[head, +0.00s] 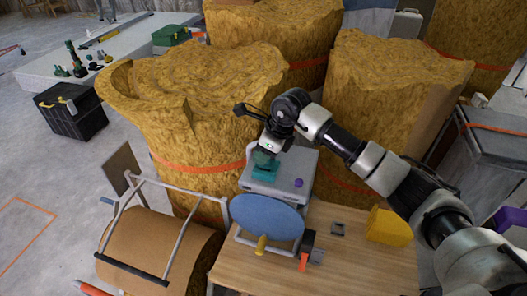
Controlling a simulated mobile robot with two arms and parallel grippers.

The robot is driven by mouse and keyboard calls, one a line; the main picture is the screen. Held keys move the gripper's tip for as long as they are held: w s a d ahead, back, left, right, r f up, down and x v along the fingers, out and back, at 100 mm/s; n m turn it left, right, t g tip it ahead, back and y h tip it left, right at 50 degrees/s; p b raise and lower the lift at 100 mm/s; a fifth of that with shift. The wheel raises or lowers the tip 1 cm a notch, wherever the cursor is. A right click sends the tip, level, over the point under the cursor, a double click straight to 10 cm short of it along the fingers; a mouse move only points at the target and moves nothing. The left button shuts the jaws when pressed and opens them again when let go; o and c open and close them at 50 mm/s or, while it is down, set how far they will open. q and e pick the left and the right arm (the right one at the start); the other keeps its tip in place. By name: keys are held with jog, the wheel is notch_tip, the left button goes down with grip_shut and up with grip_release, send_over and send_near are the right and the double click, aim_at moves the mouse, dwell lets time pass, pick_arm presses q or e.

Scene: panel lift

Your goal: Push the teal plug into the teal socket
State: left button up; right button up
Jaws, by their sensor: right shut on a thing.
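My right gripper (268,150) reaches in from the right and points down over a grey box (266,189) at the back of the wooden table. It is shut on the teal plug (262,158), which is partly hidden by the fingers. The teal socket (265,173) is on the box top, directly below the plug. I cannot tell whether the plug touches the socket or is just above it. A small purple piece (298,183) sits on the box to the right. My left gripper is out of view.
A blue disc (267,217) stands in front of the box on the wooden table (350,262). A yellow block (389,227) and a small grey part (338,229) lie to the right. Large straw-coloured bales (195,105) stand close behind the box.

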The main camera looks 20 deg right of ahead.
jog(key=shift+f+b, duration=0.45)
jog(key=shift+f, duration=0.1)
jog(key=o, duration=1)
jog(key=shift+c, duration=0.2)
jog(key=shift+r, duration=0.15)
jog(key=b+v, duration=0.2)
jog(key=v, duration=0.8)
jog(key=shift+r, duration=0.25)
jog(key=shift+s+d, duration=0.1)
jog(key=shift+d, duration=0.05)
